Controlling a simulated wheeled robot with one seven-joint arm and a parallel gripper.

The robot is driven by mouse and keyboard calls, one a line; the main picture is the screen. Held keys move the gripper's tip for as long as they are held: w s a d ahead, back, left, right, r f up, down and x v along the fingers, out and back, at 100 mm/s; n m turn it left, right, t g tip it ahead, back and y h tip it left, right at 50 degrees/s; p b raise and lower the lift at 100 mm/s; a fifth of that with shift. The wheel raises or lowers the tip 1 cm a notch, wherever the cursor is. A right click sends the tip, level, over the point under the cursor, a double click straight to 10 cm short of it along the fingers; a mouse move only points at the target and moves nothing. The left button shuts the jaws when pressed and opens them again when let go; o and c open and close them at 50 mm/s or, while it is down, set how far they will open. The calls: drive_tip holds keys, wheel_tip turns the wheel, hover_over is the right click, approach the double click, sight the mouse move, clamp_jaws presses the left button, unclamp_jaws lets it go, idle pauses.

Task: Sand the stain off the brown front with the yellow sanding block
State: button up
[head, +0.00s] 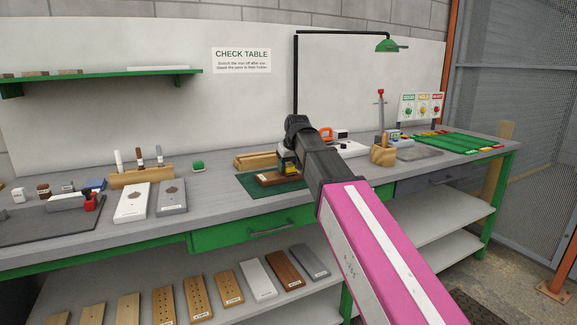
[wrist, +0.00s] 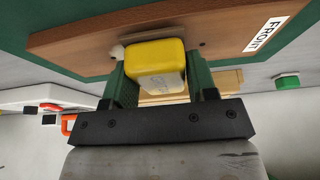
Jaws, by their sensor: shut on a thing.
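The brown front (head: 270,179) lies flat on a green mat (head: 249,184) on the bench, partly hidden by my arm in the head view. In the wrist view the brown front (wrist: 85,47) shows its "FRONT" label and small dark holes. My gripper (wrist: 160,88) is shut on the yellow sanding block (wrist: 157,55), with a green finger on each side. The block is at the brown front's surface; I cannot tell whether it touches. The stain itself is not clearly visible. In the head view the yellow block (head: 289,168) shows just below my gripper.
A white front (head: 133,206) and a grey front (head: 171,201) with dark marks lie to the left. A wooden rack (head: 142,179) stands behind them. A wooden holder (head: 383,155) and a green mat with parts (head: 455,143) are to the right. A green block (head: 198,166) sits behind.

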sight(300, 171)
drive_tip(key=shift+f, duration=0.4)
idle(0.8)
drive_tip(key=shift+w+d+f, duration=0.1)
drive_tip(key=shift+w+d, duration=0.3)
drive_tip(key=shift+d, duration=0.35)
drive_tip(key=shift+w+d+r, duration=0.1)
drive_tip(key=shift+w+d, duration=0.35)
drive_tip(key=shift+d, duration=0.25)
drive_tip(key=shift+w+d+r, duration=0.1)
drive_tip(key=shift+w+d, duration=0.3)
drive_tip(key=shift+d, duration=0.25)
drive_tip(key=shift+s+a+f, duration=0.1)
drive_tip(key=shift+s+a, duration=0.4)
drive_tip(key=shift+a, duration=0.25)
drive_tip(key=shift+s+a+f, duration=0.1)
drive_tip(key=shift+s+a, duration=0.35)
drive_tip(key=shift+a, duration=0.3)
drive_tip(key=shift+s+a, duration=0.35)
drive_tip(key=shift+a, duration=0.35)
drive_tip(key=shift+r, duration=0.1)
